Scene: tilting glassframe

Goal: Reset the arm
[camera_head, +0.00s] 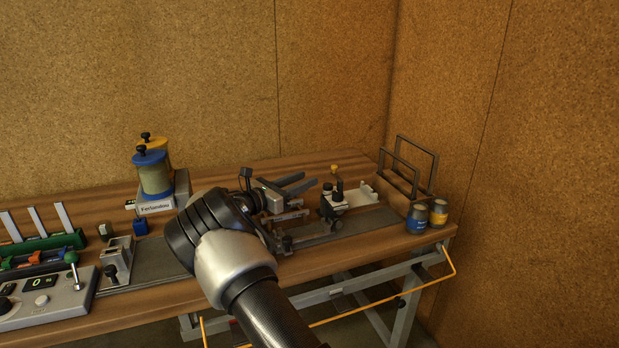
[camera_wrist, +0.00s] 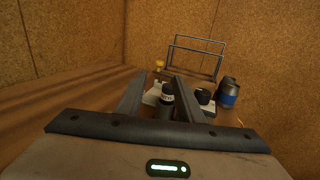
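My arm reaches up from the bottom of the head view over the workbench. My gripper (camera_head: 304,183) is above the bench, pointing right. Its two dark fingers stand apart with nothing between them. In the wrist view the gripper (camera_wrist: 159,78) also shows a clear gap between the fingers. A dark cylinder (camera_wrist: 167,101) shows through that gap, beyond the fingers. I cannot tell from these views how high the gripper is above the items below it. My arm hides part of the bench's middle.
Right of my gripper stand a white holder (camera_head: 358,195) with small bottles, two upright metal frames (camera_head: 417,160), a blue jar (camera_head: 417,218) and a yellow-labelled jar (camera_head: 438,213). Cork walls (camera_head: 520,150) close the back and right.

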